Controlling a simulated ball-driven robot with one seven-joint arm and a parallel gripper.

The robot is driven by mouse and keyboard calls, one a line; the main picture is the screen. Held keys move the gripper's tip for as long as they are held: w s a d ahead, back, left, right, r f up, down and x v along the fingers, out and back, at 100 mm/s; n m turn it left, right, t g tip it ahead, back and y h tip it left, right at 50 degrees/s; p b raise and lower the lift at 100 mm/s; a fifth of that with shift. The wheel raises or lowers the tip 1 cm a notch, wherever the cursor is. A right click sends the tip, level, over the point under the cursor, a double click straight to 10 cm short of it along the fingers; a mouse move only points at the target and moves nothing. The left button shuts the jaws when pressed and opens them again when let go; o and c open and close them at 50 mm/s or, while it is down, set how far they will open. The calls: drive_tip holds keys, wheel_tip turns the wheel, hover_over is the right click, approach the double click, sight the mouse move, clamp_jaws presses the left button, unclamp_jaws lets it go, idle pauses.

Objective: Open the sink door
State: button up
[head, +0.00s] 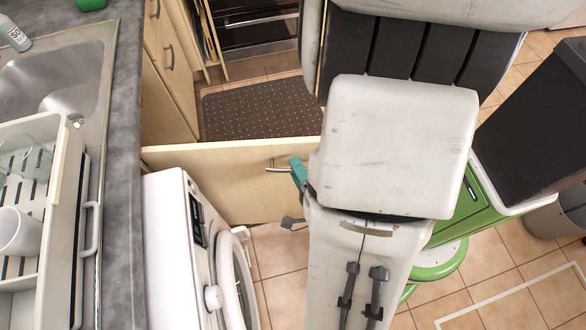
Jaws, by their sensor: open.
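The sink door, a pale wood panel (215,178), stands swung out from the cabinet under the counter, roughly at a right angle to the counter edge. Its metal bar handle (278,165) is near the free end, on the side facing me. My gripper (293,198) is open at that free end, partly hidden under my arm. A teal part of it is close beside the handle; I cannot tell whether it touches. The inside of the cabinet is hidden behind the door and counter. The steel sink (55,75) is set in the counter at upper left.
A white washing machine (165,235) stands just on the near side of the door. A dark dotted mat (260,110) lies beyond it, before an oven (258,30). A dish rack (62,190) is on the grey counter (122,180). A green stool (440,262) stands at right.

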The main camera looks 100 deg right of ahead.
drive_tip(key=b+v, duration=0.2)
drive_tip(key=v, duration=0.8)
drive_tip(key=shift+a, duration=0.2)
drive_tip(key=shift+s, duration=0.1)
